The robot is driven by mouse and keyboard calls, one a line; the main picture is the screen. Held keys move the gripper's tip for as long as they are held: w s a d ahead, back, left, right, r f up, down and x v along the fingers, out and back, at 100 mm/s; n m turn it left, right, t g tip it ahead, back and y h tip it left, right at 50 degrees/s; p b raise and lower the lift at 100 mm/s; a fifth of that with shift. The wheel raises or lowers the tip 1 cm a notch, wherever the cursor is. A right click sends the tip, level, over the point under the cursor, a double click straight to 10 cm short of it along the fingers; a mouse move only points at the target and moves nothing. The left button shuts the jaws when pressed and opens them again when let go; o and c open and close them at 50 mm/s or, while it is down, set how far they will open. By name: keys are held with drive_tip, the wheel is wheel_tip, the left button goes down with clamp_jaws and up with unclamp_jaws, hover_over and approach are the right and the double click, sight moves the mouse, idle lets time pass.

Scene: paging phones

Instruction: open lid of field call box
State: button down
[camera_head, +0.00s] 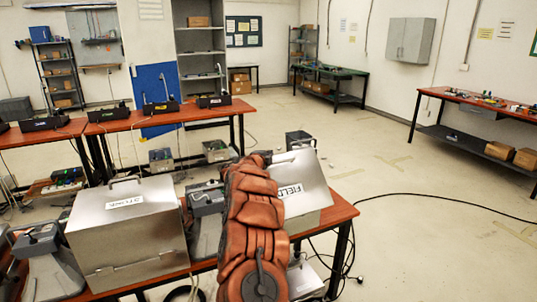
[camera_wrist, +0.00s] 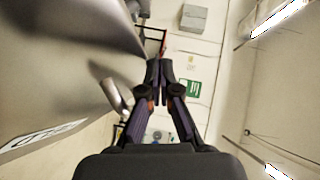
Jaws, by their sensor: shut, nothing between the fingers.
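The field call box (camera_head: 309,178) is a metal box with a sloping lid and a label reading FIELD, on the red-topped table's right end in the head view. Its lid looks shut. My orange arm covers its left part. In the wrist view, a grey metal surface with a white label (camera_wrist: 45,137) fills the left side, and a metal handle (camera_wrist: 114,97) stands out from it. My gripper (camera_wrist: 158,68) is shut and empty, just right of the handle, with a gap between them in the picture. In the head view my arm hides the fingers.
A second metal box (camera_head: 125,240) with a top handle stands left on the same table (camera_head: 340,212), with grey phones (camera_head: 207,200) between the boxes. A black cable (camera_head: 440,198) crosses the floor. Open floor lies to the right.

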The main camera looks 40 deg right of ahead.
drive_tip(key=shift+w+d, duration=0.1)
drive_tip(key=shift+w, duration=0.05)
drive_tip(key=shift+d, duration=0.1)
drive_tip(key=shift+d, duration=0.1)
idle(0.3)
drive_tip(key=shift+s+a+r, duration=0.25)
drive_tip(key=shift+s+r, duration=0.4)
drive_tip(key=shift+s+a+r, duration=0.2)
drive_tip(key=shift+s+r, duration=0.4)
drive_tip(key=shift+r, duration=0.05)
drive_tip(key=shift+s+a+r, duration=0.15)
drive_tip(key=shift+s+a, duration=0.1)
drive_tip(key=s+a+r+b, duration=0.2)
drive_tip(key=a+r+b, duration=0.1)
drive_tip(key=a, duration=0.5)
drive_tip(key=shift+r, duration=0.85)
